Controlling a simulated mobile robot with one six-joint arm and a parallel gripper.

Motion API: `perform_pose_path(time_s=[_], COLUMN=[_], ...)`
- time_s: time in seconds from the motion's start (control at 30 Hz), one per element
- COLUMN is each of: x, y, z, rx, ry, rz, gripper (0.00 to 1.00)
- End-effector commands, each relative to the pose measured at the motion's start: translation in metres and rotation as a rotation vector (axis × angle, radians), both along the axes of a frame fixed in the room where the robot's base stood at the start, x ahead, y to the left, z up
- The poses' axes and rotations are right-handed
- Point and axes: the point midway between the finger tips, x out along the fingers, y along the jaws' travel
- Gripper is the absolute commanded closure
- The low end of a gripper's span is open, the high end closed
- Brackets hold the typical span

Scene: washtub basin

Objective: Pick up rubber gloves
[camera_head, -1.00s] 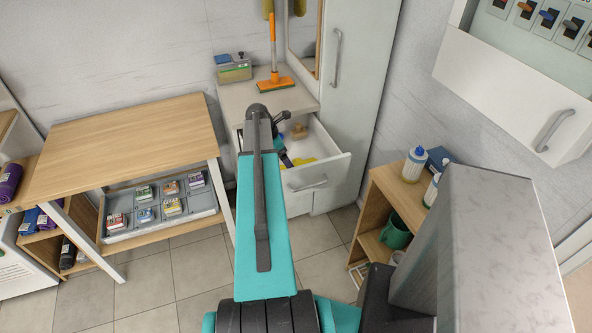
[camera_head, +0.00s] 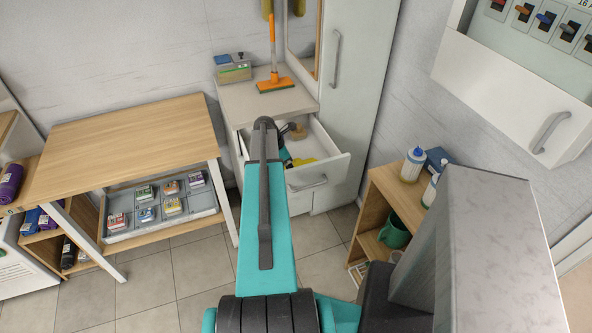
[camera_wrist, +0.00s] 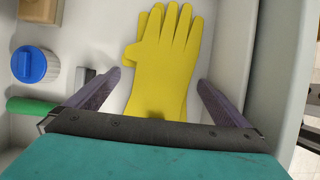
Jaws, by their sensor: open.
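The yellow rubber gloves (camera_wrist: 163,65) lie flat in the open white drawer (camera_head: 332,150), fingers pointing up in the wrist view. In the head view only a small yellow patch of the gloves (camera_head: 304,162) shows past my arm. My gripper (camera_wrist: 160,82) is open, with one dark finger on each side of the gloves' lower part. The gap between the fingers is wider than the gloves there, and nothing is held. The cuff end is hidden behind my gripper's crossbar. I cannot tell how far the fingertips are above the drawer floor.
A blue-capped container (camera_wrist: 35,64), a green handle (camera_wrist: 30,105) and a brown block (camera_wrist: 40,10) lie left of the gloves. The drawer's right wall (camera_wrist: 232,60) is close to the right finger.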

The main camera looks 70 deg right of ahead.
Motion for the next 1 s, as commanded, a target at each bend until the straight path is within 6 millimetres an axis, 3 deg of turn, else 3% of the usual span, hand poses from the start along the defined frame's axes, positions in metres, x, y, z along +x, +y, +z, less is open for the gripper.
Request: perform_pose_path(time_s=[0.33,0.53,0.57,1.0], x=[0.0006,0.0009,0.0009,0.0014], y=[0.0003,0.0003,0.0002,0.0002], z=[0.0003,0.0003,0.0004,0.0058], rx=[0.000,0.000,0.000,-0.001], ry=[0.000,0.000,0.000,-0.001], rz=[0.001,0.001,0.001,0.003], gripper=[0.00,0.32,0.34,0.34])
